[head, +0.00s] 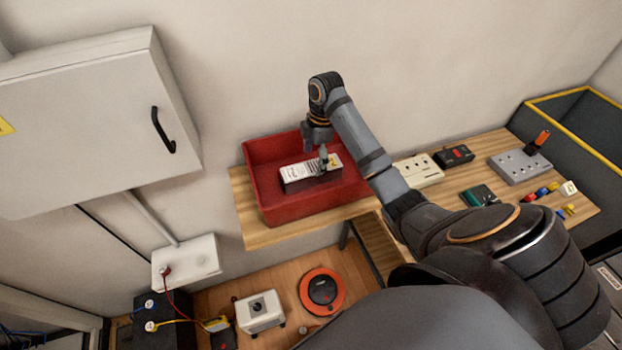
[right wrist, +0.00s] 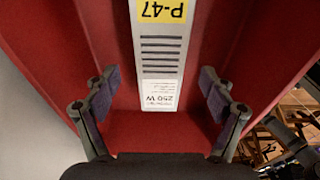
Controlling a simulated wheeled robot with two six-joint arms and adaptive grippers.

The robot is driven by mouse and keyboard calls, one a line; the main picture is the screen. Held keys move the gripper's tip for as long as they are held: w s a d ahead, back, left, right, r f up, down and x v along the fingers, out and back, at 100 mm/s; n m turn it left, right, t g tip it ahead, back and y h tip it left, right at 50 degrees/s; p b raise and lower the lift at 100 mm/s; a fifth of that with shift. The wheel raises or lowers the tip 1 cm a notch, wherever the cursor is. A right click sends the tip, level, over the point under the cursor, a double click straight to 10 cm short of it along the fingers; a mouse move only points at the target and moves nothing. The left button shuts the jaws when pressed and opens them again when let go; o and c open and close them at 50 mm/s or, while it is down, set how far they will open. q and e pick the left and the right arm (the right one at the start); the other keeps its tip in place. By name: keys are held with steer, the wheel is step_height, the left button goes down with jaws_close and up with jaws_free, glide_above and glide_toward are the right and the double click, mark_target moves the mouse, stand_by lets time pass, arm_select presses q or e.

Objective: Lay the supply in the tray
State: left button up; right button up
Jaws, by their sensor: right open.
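The supply (head: 304,170) is a box with a white label. It lies in the red tray (head: 280,212) on the wooden table. In the right wrist view the supply (right wrist: 163,50) shows a yellow P-47 tag, dark vent slots and a 250 W label, with the tray's red walls (right wrist: 240,60) on both sides. My right gripper (head: 317,155) is over the tray, pointing down at the supply. In the right wrist view its fingers (right wrist: 160,103) stand apart on either side of the supply, with gaps between. My left gripper is not in view.
A white socket block (head: 418,171), a black box (head: 454,157), a grey block (head: 520,167) and small coloured pieces are on the table's right. A grey cabinet (head: 95,130) hangs at left. An orange reel (head: 322,291) and a white box (head: 260,312) are below.

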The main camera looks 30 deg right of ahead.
mark_target(313, 167)
steer(key=shift+w, duration=0.1)
steer(key=shift+f, duration=0.35)
steer(key=f+b, duration=0.2)
steer(key=b, duration=0.1)
steer(key=shift+a+f, duration=0.2)
steer(key=shift+f, duration=0.2)
steer(key=shift+a+f, duration=0.1)
steer(key=shift+f, duration=0.25)
steer(key=shift+a+f+p, duration=0.1)
steer(key=shift+f+p, duration=0.2)
steer(key=shift+f, duration=0.2)
steer(key=c, duration=0.4)
steer(key=shift+r, duration=0.1)
jaws_close()
